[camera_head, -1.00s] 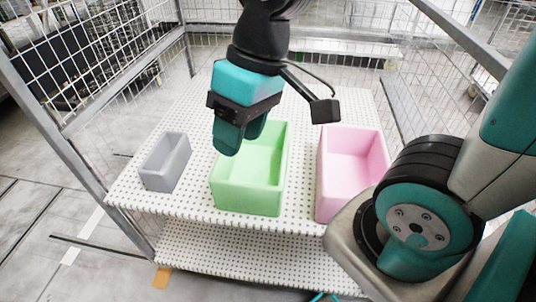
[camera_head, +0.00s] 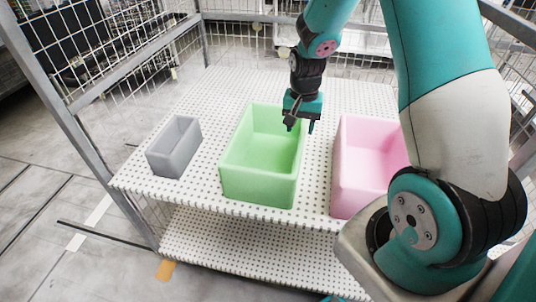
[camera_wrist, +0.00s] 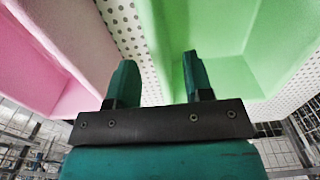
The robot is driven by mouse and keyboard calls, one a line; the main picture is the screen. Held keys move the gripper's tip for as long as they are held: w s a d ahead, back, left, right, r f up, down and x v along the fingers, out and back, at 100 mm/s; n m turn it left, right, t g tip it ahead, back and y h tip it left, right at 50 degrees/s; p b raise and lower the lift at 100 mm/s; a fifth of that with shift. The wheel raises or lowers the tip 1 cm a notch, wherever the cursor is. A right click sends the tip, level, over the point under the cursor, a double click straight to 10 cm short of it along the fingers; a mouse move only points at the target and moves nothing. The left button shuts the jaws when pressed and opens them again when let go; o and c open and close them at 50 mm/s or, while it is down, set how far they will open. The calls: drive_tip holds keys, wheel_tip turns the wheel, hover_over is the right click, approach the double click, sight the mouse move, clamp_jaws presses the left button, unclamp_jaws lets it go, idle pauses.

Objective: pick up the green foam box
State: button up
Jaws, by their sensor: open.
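The green foam box (camera_head: 258,186) is an open-topped box standing on the white perforated shelf, between a grey box and a pink box. My gripper (camera_head: 301,126) is open, pointing down at the green box's right side, near its upper right rim. In the wrist view the two fingers (camera_wrist: 160,78) are spread apart with nothing between them. There the green box (camera_wrist: 225,30) is behind and beside the right finger, and the pink box is on the left. I cannot tell whether a finger touches the green wall.
The grey box (camera_head: 174,147) stands to the left and the pink box (camera_head: 352,190) to the right, with a narrow gap beside the green box. The perforated shelf (camera_head: 210,130) has free room at the back. Wire mesh walls (camera_head: 110,50) and metal posts enclose the shelf.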

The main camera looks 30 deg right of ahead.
sight(300, 147)
wheel_tip(300, 147, down, 3)
drive_tip(key=shift+r, duration=0.15)
drive_tip(key=f, duration=0.3)
drive_tip(key=f+p, duration=0.1)
drive_tip(key=f, duration=0.1)
drive_tip(key=shift+s+d, duration=0.15)
drive_tip(key=shift+s, duration=0.1)
drive_tip(key=shift+c, duration=0.2)
clamp_jaws()
